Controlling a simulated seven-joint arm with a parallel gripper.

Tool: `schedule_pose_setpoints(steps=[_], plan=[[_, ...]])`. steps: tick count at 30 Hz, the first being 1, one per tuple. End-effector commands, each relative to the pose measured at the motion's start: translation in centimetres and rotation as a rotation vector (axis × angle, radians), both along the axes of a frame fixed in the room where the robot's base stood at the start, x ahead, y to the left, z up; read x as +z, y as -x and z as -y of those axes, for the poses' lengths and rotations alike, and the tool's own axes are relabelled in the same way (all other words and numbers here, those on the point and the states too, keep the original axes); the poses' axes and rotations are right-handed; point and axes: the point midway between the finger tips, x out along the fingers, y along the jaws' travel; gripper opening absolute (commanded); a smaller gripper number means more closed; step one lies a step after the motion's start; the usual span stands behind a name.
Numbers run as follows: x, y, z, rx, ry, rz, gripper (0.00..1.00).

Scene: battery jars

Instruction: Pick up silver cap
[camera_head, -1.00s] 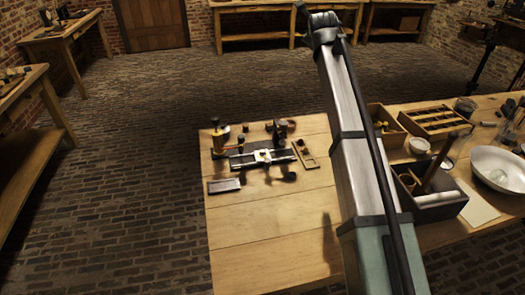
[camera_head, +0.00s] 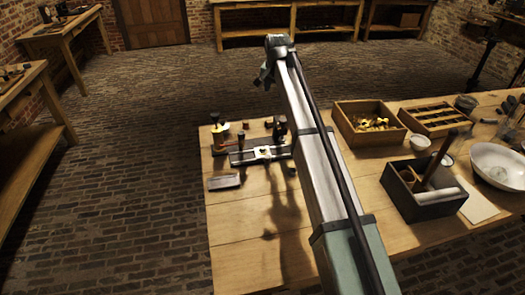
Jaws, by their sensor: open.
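I cannot make out a silver cap for certain; the small parts on the table are too small to tell apart. A dark and silvery apparatus (camera_head: 262,154) lies on the wooden table, with a brass and dark upright piece (camera_head: 219,137) at its left and a dark upright piece (camera_head: 279,129) at its right end. My gripper (camera_head: 263,79) is at the far end of my raised arm, small in the head view, above and beyond the apparatus. It is open, with nothing visible in it. My arm hides part of the table right of the apparatus.
A small flat tray (camera_head: 224,182) lies at the table's left. The table's front left is clear.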

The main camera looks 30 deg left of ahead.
Motion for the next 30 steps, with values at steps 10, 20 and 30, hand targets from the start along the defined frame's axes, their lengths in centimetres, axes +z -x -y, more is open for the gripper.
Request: schedule_pose_setpoints(steps=[10, 20, 30], plan=[[-5.4, 4.5, -1.3, 0.643, 0.305, -0.115, 0.49], [-7.8, 7.2, -1.6, 1.054, 0.412, -0.197, 0.49], [-10.1, 7.6, -1.5, 1.103, 0.42, -0.207, 0.49]])
